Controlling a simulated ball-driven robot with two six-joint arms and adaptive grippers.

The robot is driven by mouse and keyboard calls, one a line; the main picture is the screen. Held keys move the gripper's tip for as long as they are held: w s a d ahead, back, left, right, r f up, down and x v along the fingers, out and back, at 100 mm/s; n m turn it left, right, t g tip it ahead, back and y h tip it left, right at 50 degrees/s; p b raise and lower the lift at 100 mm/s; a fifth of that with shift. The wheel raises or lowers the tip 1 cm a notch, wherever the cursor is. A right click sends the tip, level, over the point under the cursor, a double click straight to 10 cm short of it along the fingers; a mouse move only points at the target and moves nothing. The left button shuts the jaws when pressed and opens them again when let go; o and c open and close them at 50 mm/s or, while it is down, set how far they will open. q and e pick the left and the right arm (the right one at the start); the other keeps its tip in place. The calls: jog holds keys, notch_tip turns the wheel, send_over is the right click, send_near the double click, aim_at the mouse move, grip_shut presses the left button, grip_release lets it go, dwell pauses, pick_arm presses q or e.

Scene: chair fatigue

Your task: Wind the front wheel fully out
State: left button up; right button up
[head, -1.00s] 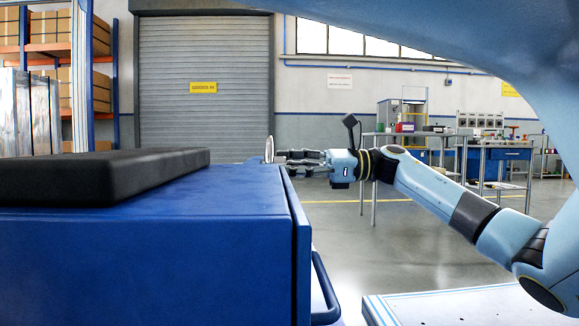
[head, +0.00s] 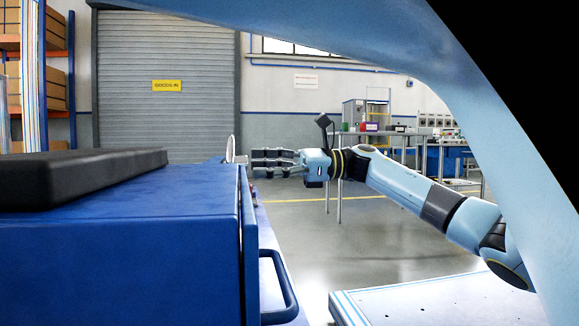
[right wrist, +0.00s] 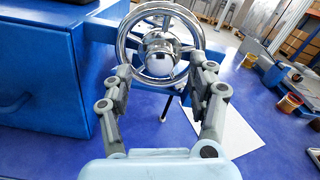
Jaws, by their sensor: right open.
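A shiny chrome handwheel (right wrist: 160,52) with spokes and a round hub stands upright on the blue machine. In the right wrist view it fills the upper middle. In the head view the wheel (head: 231,149) shows edge-on at the machine's far right corner. My right gripper (right wrist: 163,78) is open, its two grey fingers on either side of the wheel's lower part. I cannot tell whether they touch the rim. In the head view the right gripper (head: 262,160) points left at the wheel. My left gripper is not in view.
The blue cabinet (head: 120,255) fills the left, with a black pad (head: 85,175) on top and a handle (head: 283,285) on its right side. A white panel (head: 430,300) lies low at right. Open floor lies between; benches stand behind.

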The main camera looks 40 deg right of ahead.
jog(key=v, duration=0.9)
jog(key=shift+d, duration=0.25)
jog(key=shift+s, duration=0.1)
